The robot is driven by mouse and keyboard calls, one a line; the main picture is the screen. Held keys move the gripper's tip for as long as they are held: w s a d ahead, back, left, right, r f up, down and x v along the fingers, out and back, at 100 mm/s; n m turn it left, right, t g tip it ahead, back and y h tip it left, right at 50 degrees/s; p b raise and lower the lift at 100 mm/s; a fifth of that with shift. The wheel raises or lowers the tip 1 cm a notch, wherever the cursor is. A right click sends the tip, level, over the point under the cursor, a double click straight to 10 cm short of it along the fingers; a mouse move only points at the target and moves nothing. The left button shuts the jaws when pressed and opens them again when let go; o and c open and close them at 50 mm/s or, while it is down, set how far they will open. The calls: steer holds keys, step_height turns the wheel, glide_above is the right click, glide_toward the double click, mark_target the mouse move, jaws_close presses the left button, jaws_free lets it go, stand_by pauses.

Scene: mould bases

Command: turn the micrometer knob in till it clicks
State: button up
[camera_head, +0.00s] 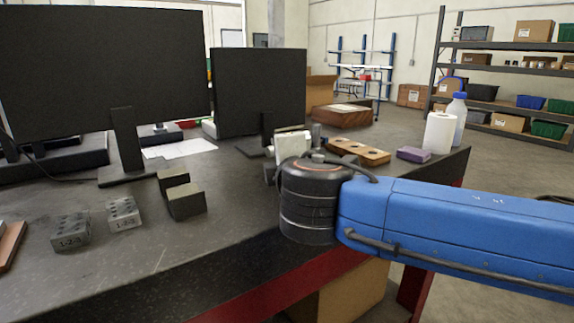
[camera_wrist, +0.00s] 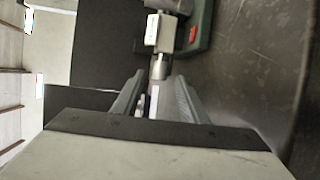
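In the wrist view the micrometer has a pale block-like body (camera_wrist: 161,33) and a silver round knob (camera_wrist: 159,68) pointing toward me. A dark green base with a red patch (camera_wrist: 196,34) is beside it. My gripper (camera_wrist: 160,80) has its two grey fingers apart, one on each side of the line of the knob. The knob's near end is at about the fingertips; I cannot tell whether they touch it. A thin pale strip shows between the fingers. In the head view my arm hides the micrometer and the fingers.
Two monitors (camera_head: 104,65) (camera_head: 258,90) stand at the back of the dark table (camera_head: 120,270). Dark metal blocks (camera_head: 187,202) lie at the left. A wooden block with holes (camera_head: 358,151), a purple block (camera_head: 413,154), a paper roll (camera_head: 439,133) and a bottle (camera_head: 457,118) stand at the right.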

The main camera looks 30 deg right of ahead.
steer(key=shift+v, duration=3.25)
steer(key=shift+s+a, duration=0.1)
steer(key=shift+s, duration=0.3)
steer(key=shift+r, duration=0.15)
